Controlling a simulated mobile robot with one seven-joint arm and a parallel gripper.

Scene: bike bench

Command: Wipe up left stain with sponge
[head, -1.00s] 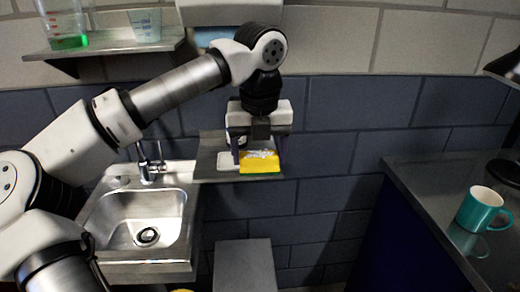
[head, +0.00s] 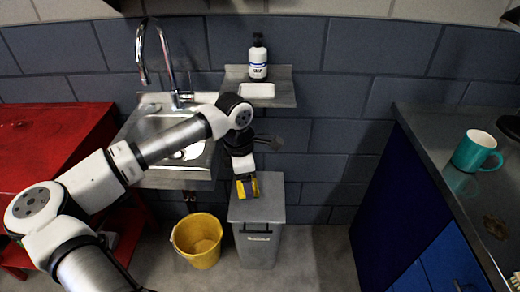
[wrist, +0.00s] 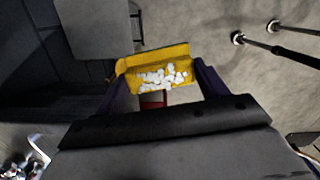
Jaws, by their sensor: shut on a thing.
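My gripper (head: 246,187) is shut on a yellow sponge (head: 252,187), seen small in the head view. It hangs in front of the wall shelf, close to the grey bin's lid in the picture. In the wrist view my gripper (wrist: 158,87) has the sponge (wrist: 128,68) between its two fingers, with white foam on its face. A brownish stain (head: 495,228) lies on the dark counter at the right, well away from my gripper. I see no second stain, so I cannot tell whether this is the left one.
A teal mug (head: 474,152) stands on the counter (head: 428,122), behind the stain. A grey bin (head: 258,240) and yellow bucket (head: 198,240) stand on the floor. The shelf (head: 284,92) holds a soap bottle (head: 258,62) and a white dish (head: 257,90). A red bench (head: 45,150) is at left.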

